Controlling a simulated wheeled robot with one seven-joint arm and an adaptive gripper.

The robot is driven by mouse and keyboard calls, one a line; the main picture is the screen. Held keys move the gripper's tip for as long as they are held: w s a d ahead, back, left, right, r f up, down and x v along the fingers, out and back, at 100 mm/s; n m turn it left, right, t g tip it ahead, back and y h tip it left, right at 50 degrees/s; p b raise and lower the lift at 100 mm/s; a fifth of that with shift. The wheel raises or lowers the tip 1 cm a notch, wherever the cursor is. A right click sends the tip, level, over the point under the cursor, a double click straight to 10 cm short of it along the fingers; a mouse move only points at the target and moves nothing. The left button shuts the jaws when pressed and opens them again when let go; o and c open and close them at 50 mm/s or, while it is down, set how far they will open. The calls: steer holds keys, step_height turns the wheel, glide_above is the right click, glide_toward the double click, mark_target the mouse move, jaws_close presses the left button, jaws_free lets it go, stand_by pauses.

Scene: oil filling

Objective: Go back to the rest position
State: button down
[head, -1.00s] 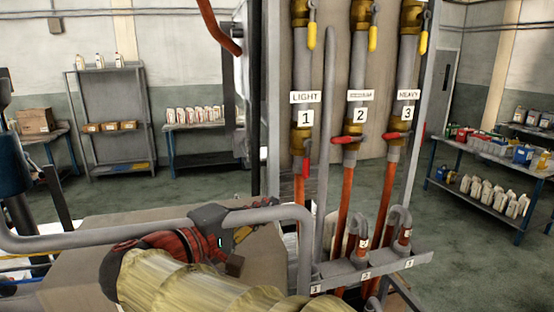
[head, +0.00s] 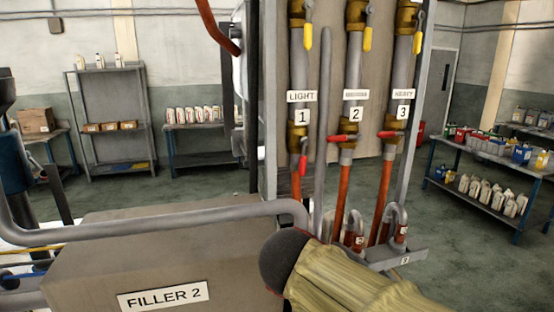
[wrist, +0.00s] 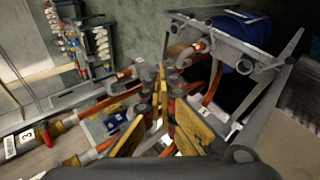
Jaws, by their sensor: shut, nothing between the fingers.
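My gripper (wrist: 160,98) shows in the wrist view, its yellow-and-dark fingers brought together in the middle of the picture with nothing held. Behind and around the fingers are orange hoses and the grey bent nozzles. In the head view my arm, in a tan ribbed sleeve with a dark round joint, crosses the lower right; the gripper itself is out of sight there.
A grey FILLER 2 box (head: 165,265) stands front left under a bent grey pipe (head: 160,225). Three valve pipes carry labels 1 (head: 302,117), 2 (head: 355,114) and 3 (head: 402,112). A nozzle bracket (head: 405,257) is close to my arm. A blue drum (wrist: 232,60) is beyond the fingers.

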steer(key=s+d+f+m+y, duration=0.1)
steer(key=s+f+m+y, duration=0.5)
steer(key=s+f, duration=0.4)
steer(key=shift+s+d+f+y, duration=0.3)
steer(key=shift+s+y, duration=0.5)
steer(key=shift+s, duration=1.45)
steer(key=shift+a, duration=0.1)
